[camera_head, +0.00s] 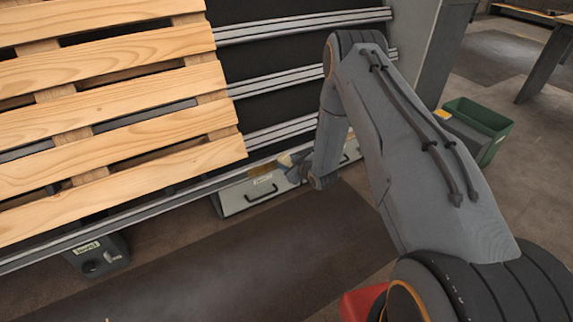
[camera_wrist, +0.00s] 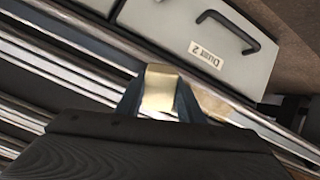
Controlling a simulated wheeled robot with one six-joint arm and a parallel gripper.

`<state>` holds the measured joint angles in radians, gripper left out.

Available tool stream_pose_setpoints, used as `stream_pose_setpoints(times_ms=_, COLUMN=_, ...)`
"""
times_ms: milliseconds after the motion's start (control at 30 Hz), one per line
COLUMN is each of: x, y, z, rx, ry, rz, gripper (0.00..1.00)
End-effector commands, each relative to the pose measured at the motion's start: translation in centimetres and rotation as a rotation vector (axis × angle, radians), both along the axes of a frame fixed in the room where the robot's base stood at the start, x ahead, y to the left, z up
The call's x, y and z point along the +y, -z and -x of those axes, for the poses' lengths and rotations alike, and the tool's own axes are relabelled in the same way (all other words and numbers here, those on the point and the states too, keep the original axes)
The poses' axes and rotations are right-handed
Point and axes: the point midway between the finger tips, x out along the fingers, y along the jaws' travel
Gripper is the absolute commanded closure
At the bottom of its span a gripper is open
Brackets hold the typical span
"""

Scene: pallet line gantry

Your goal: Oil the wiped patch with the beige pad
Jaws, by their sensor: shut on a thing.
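My gripper (camera_wrist: 160,108) is shut on the beige pad (camera_wrist: 160,88), a small pale block between its two dark fingers. In the wrist view the pad is over the metal rail, beside a tan-brown patch (camera_wrist: 214,104) on the rail to its right. I cannot tell whether the pad touches the rail. In the head view my gripper (camera_head: 292,167) is small at the rail's near edge, with the pad (camera_head: 285,160) at its tip. The tan patch (camera_head: 261,169) shows just left of it. Whether this is the wiped patch is not clear from colour alone.
A grey drawer (camera_head: 240,196) with a black handle and a label sits just below the rail; it also shows in the wrist view (camera_wrist: 190,28). A wooden pallet (camera_head: 120,110) lies on the line at left. A green bin (camera_head: 480,118) stands at right.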

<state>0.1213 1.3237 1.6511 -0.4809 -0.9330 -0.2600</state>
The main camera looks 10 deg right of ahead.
Motion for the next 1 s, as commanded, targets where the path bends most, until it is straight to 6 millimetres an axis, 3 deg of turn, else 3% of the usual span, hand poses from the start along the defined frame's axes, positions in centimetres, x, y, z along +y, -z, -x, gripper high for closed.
stream_pose_setpoints(times_ms=633, x=-1.5, y=-2.7, z=4.6, rx=0.001, ry=-0.001, rz=0.000, gripper=0.84)
stream_pose_setpoints(times_ms=1000, x=-1.6, y=-2.8, z=5.0, rx=0.000, ry=-0.001, rz=0.000, gripper=0.84)
